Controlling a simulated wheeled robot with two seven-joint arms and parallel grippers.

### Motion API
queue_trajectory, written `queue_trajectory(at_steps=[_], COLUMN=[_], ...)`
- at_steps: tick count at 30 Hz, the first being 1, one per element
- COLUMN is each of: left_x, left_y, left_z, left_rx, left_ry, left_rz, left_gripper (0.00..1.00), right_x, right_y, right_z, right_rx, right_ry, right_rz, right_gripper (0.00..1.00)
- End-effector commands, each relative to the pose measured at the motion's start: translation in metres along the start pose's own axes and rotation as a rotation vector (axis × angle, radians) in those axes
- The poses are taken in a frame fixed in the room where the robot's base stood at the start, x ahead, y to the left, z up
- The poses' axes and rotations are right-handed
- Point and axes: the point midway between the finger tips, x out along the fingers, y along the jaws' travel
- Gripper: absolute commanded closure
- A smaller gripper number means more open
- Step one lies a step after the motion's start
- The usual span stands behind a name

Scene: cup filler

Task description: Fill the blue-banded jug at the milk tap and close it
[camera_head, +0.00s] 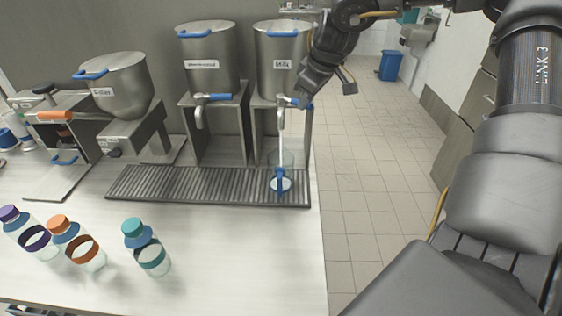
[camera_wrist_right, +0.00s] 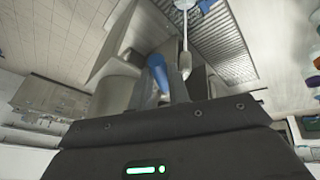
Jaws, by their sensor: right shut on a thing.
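The clear jug with its blue band (camera_head: 280,172) stands upright on the drip grate under the milk tap (camera_head: 281,116). A thin white stream runs from the tap into the jug, and some white shows low in it. My right gripper (camera_head: 300,98) is shut on the blue tap handle (camera_head: 289,100). In the right wrist view the handle (camera_wrist_right: 157,68) is between the fingers, and the stream falls beyond the spout (camera_wrist_right: 185,62). The jug's top and any lid are too small to tell. My left gripper is not in view.
A second steel dispenser with a blue-handled tap (camera_head: 208,98) stands to the left. Purple (camera_head: 36,238), orange (camera_head: 85,250) and teal (camera_head: 152,258) banded bottles stand on the counter (camera_head: 230,260). The ribbed drip grate (camera_head: 180,187) and counter end at the right, above open floor.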

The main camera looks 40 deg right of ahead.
Motion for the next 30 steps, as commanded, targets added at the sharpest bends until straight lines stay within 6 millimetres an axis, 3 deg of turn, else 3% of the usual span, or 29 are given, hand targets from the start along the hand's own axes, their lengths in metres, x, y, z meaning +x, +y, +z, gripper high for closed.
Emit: queue_trajectory(at_steps=[14, 30], left_x=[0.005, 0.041], left_y=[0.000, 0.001], left_z=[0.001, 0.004], left_rx=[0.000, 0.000], left_ry=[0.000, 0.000], left_rz=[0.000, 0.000], left_gripper=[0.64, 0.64], right_x=[0.000, 0.000], right_y=[-0.003, -0.018], right_z=[-0.001, -0.004], right_rx=[0.027, 0.202], right_ry=[-0.004, -0.040], right_rz=[0.011, 0.087], right_gripper=[1.00, 1.00])
